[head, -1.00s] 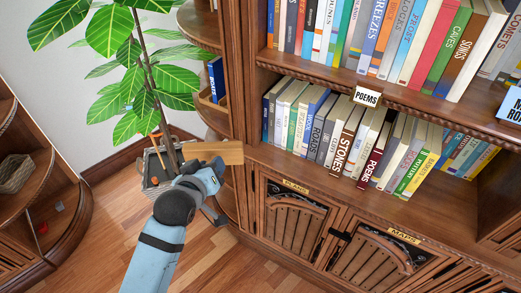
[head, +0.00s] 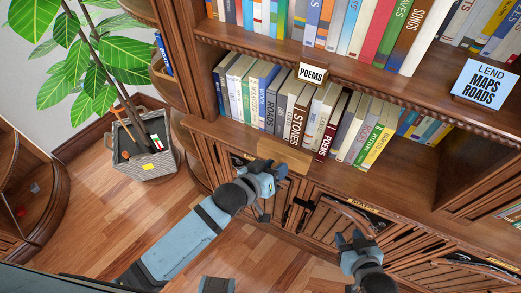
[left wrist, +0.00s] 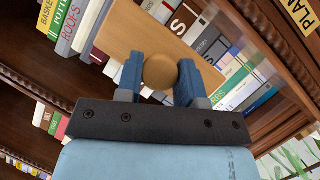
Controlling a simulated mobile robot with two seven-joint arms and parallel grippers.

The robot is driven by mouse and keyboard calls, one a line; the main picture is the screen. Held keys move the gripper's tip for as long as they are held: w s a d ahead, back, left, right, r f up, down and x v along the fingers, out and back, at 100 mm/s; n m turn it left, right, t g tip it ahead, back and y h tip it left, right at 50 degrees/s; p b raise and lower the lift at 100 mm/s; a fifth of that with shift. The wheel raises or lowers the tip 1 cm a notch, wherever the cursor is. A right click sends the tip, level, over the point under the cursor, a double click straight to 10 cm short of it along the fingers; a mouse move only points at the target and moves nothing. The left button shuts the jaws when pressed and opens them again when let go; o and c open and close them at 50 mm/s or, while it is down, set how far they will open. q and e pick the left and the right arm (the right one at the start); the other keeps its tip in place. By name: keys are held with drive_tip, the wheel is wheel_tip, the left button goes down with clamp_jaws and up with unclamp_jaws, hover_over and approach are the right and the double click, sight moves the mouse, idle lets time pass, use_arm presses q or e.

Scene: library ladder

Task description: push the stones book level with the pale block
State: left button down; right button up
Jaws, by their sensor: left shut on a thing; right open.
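The stones book (head: 299,122) has a brown spine with white letters and stands upright in the lower shelf row. A pale wooden block (head: 286,153) is just in front of its lower end; I cannot tell whether they touch. My left gripper (head: 266,187) is shut on the block's round knob. In the left wrist view, the fingers (left wrist: 160,85) flank the knob, and the block (left wrist: 142,38) hides part of the spines behind. Part of the stones book's spine (left wrist: 181,20) shows past its edge. My right gripper (head: 356,240) is open and empty, low in front of the cabinet doors.
A POEMS sign (head: 312,73) sits on the shelf edge above. A LEND sign (head: 486,83) is at right. A basket with a plant (head: 148,160) stands left on the floor.

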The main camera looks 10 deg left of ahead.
sight(278, 156)
use_arm(q)
drive_tip(key=shift+w+d+p, duration=0.15)
drive_tip(key=shift+w+p, duration=0.25)
drive_tip(key=shift+p, duration=0.05)
drive_tip(key=w, duration=0.1)
drive_tip(key=w+d, duration=0.1)
drive_tip(key=w, duration=0.1)
drive_tip(key=shift+w, duration=0.15)
drive_tip(key=shift+w+d, duration=0.3)
drive_tip(key=shift+w, duration=0.5)
use_arm(e)
drive_tip(key=shift+s+a+r, duration=0.15)
drive_tip(key=shift+s+r, duration=0.05)
drive_tip(key=shift+r, duration=0.2)
use_arm(q)
drive_tip(key=shift+w+d, duration=0.3)
drive_tip(key=shift+w, duration=0.55)
drive_tip(key=shift+w+d, duration=0.25)
drive_tip(key=shift+w, duration=0.55)
use_arm(e)
drive_tip(key=shift+f, duration=0.15)
